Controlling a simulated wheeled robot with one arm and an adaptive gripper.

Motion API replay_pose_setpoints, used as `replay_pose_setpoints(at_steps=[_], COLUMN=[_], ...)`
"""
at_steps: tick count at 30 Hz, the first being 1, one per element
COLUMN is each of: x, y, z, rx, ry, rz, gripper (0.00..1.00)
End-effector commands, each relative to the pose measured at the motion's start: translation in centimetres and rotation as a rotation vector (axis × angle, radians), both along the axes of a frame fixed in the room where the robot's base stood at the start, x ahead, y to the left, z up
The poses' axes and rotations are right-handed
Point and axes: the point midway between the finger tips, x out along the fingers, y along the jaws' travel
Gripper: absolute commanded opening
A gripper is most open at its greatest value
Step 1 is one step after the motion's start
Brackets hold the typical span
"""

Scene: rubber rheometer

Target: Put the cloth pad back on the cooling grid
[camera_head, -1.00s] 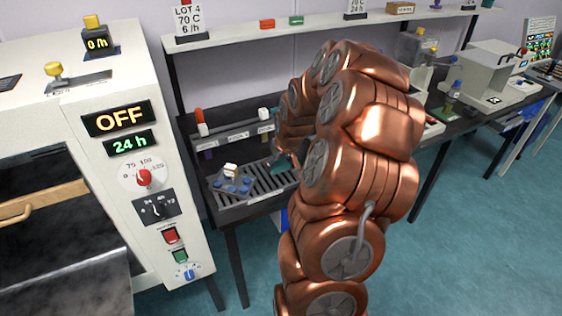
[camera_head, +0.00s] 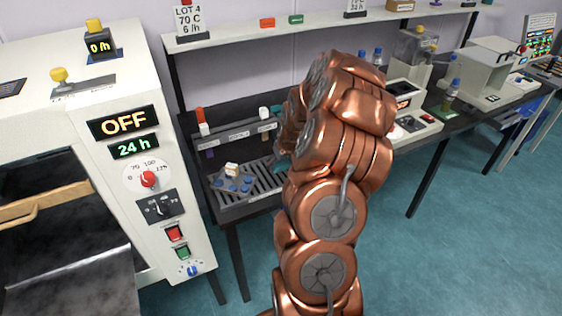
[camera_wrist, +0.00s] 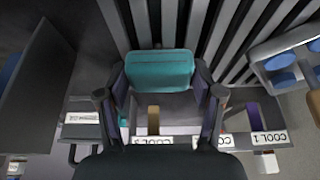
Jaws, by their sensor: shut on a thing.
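The teal cloth pad (camera_wrist: 160,68) is between the two fingers of my gripper (camera_wrist: 158,80) in the wrist view. My gripper is shut on it. The cooling grid (camera_wrist: 222,40) shows as grey parallel bars behind and above the pad in that view; I cannot tell whether the pad touches the bars. In the head view the cooling grid (camera_head: 262,186) lies on the dark bench, and my arm hides its right part. My gripper and the pad are mostly hidden behind the arm there.
A grey holder with blue studs (camera_head: 232,186) and a small white block sits on the grid's left part. A labelled rack (camera_head: 235,136) with COOL slots stands behind the grid. The white oven (camera_head: 150,180) is left of the bench. A dark plate (camera_wrist: 35,85) stands at left in the wrist view.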

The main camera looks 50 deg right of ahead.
Motion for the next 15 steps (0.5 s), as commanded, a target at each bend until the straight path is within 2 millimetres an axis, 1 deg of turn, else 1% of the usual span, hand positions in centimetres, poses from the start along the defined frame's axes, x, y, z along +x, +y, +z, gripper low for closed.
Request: replay_pose_setpoints(at_steps=[8, 9, 15], x=[0.00, 0.01, 0.01], y=[0.00, 0.00, 0.00], z=[-0.42, -0.30, -0.26], rx=[0.000, 0.000, 0.000], ry=[0.000, 0.000, 0.000], rz=[0.000, 0.000, 0.000], gripper=[0.34, 0.70, 0.90])
